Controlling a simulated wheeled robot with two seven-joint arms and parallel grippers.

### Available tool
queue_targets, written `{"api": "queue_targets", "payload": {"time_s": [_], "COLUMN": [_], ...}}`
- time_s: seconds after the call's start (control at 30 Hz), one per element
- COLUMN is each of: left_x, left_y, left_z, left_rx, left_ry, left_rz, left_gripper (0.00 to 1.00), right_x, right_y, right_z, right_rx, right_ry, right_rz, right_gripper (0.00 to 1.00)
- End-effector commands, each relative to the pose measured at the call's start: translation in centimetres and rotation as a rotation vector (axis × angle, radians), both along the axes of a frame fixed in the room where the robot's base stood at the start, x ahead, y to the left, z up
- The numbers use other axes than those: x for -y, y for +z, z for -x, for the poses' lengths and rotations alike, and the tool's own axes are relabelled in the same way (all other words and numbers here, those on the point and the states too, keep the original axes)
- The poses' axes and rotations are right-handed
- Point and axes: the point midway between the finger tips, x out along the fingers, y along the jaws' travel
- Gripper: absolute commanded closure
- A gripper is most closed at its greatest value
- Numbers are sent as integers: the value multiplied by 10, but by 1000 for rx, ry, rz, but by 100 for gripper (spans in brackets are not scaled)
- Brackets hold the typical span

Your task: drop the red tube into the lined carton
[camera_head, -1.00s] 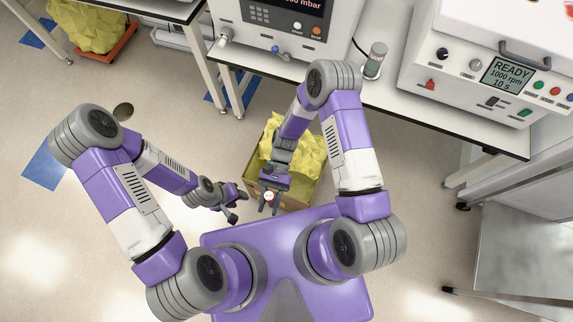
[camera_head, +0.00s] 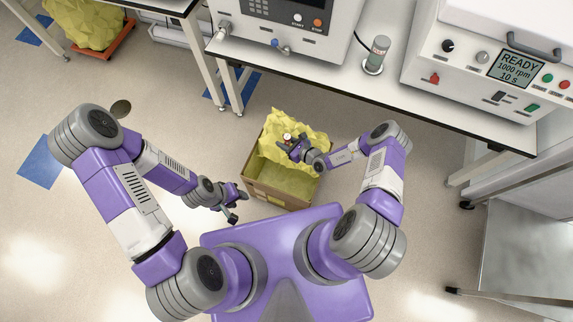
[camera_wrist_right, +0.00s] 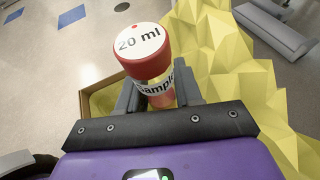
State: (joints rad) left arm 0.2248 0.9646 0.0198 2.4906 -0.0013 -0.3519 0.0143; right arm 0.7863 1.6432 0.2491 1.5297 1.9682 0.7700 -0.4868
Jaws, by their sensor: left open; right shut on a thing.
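The red tube (camera_wrist_right: 148,62) has a white top marked "20 ml" and a "Sample" label. In the right wrist view it sits between the fingers of my right gripper (camera_wrist_right: 160,92), which is shut on it. In the head view the tube's pale top (camera_head: 287,135) shows small at the right gripper (camera_head: 292,143), over the back part of the lined carton. The carton (camera_head: 270,196) is brown, open-topped, on the floor, with crumpled yellow lining (camera_head: 275,155). How high the tube is above the lining is hard to tell. My left gripper (camera_head: 238,206) is open and empty, left of the carton.

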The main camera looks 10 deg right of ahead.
Motion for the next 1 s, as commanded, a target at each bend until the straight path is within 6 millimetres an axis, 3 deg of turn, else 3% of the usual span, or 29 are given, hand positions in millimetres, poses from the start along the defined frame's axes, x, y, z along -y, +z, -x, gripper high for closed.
{"api": "queue_targets", "payload": {"time_s": [0.27,0.7,1.0], "left_x": [0,0,0], "left_y": [-10,-56,-61], "left_z": [0,0,0], "left_rx": [0,0,0], "left_ry": [0,0,0], "left_rz": [0,0,0], "left_gripper": [57,57,57], "right_x": [8,8,8], "right_y": [-16,-61,-66], "right_z": [-1,-1,-1], "right_rx": [1,1,1], "right_ry": [-35,-33,-32], "right_rz": [0,0,0], "right_gripper": [94,94,94]}}
